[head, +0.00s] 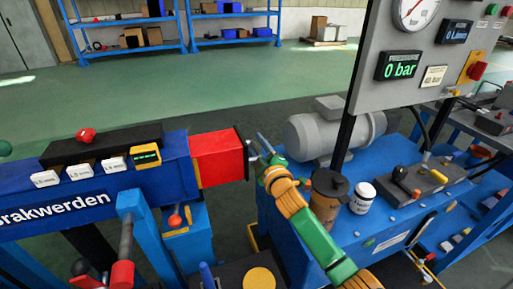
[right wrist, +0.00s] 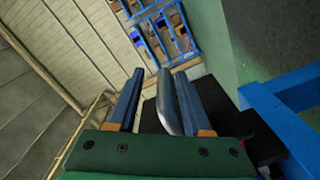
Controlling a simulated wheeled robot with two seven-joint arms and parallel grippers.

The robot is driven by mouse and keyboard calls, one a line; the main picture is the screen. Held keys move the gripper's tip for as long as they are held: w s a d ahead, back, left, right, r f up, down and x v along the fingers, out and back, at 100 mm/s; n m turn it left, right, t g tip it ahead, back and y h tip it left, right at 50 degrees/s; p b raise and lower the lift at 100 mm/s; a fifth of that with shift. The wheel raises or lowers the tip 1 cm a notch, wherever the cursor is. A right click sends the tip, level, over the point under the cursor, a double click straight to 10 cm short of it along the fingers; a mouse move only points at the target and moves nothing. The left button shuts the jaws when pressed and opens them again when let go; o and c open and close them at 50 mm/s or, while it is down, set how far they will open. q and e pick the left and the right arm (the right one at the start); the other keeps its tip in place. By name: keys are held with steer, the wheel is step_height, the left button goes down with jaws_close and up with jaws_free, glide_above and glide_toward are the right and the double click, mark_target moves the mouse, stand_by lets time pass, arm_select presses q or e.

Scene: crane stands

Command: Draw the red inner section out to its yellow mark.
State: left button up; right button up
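The red inner section (head: 218,157) sticks a short way out of the right end of the blue boom (head: 110,183) and carries a black end plate (head: 241,152). No yellow mark shows on its visible face. My right gripper (head: 264,146) is at the end plate, on its right side. In the right wrist view its two blue fingers (right wrist: 160,74) stand apart with a grey metal bar (right wrist: 168,105) between them. The bar is close to the right finger, with a gap to the left one. My left gripper is in neither view.
A blue bench with a grey motor (head: 335,133), a brown bottle (head: 327,198) and a white jar (head: 362,198) stands to the right, near my right arm. A gauge panel (head: 425,50) rises above it. Green floor lies open behind.

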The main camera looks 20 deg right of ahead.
steer(key=shift+a, duration=0.1)
steer(key=shift+s+f, duration=0.1)
steer(key=shift+s, duration=0.15)
steer(key=s, duration=0.6)
steer(key=shift+s+d+p, duration=0.2)
steer(key=shift+s+p, duration=0.15)
steer(key=shift+p, duration=0.05)
